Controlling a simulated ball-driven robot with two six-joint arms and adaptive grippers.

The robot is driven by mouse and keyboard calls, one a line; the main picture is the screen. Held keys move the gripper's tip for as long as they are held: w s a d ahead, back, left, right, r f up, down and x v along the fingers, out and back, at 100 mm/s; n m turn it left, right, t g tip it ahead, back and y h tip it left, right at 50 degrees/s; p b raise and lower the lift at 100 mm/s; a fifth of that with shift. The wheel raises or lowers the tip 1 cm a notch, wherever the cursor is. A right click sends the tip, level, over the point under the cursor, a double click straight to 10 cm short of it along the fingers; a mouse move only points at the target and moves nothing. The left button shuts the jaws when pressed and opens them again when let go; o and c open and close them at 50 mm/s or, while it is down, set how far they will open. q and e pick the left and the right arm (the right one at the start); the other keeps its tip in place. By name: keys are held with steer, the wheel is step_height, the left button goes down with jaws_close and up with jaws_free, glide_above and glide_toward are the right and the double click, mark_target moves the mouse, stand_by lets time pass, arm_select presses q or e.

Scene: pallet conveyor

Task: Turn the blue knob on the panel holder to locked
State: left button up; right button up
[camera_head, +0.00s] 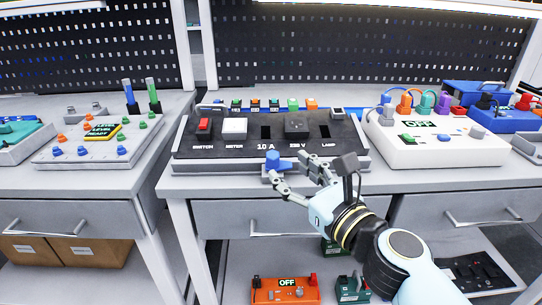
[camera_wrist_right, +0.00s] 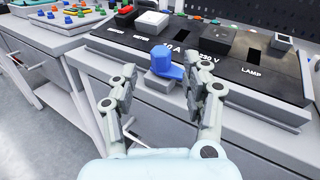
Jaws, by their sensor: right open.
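The blue knob (camera_head: 278,160) sits on a small grey block at the front edge of the panel holder (camera_head: 210,167). In the right wrist view the knob (camera_wrist_right: 165,62) shows a raised blue grip on a round base; I cannot read a locked mark. My right gripper (camera_head: 290,173) is open and empty, just in front of the knob. In the right wrist view its two fingers (camera_wrist_right: 161,80) point toward the knob, one to each side, with the knob beyond the gap. Contact is not visible. My left gripper is not in view.
The black panel (camera_head: 221,147) carries a red switch (camera_head: 204,126), a white meter block (camera_head: 234,127) and a black socket block (camera_head: 296,126). A white box reading OFF (camera_head: 440,155) stands close on the right. A grey control board (camera_head: 95,155) is on the left bench.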

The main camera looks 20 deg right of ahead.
mark_target(275, 157)
steer(key=x, duration=0.6)
steer(key=shift+w+a, duration=0.15)
steer(key=shift+w, duration=0.4)
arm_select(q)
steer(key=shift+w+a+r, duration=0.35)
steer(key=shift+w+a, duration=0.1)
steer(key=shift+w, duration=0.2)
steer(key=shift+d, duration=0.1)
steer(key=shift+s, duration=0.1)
arm_select(e)
jaws_close()
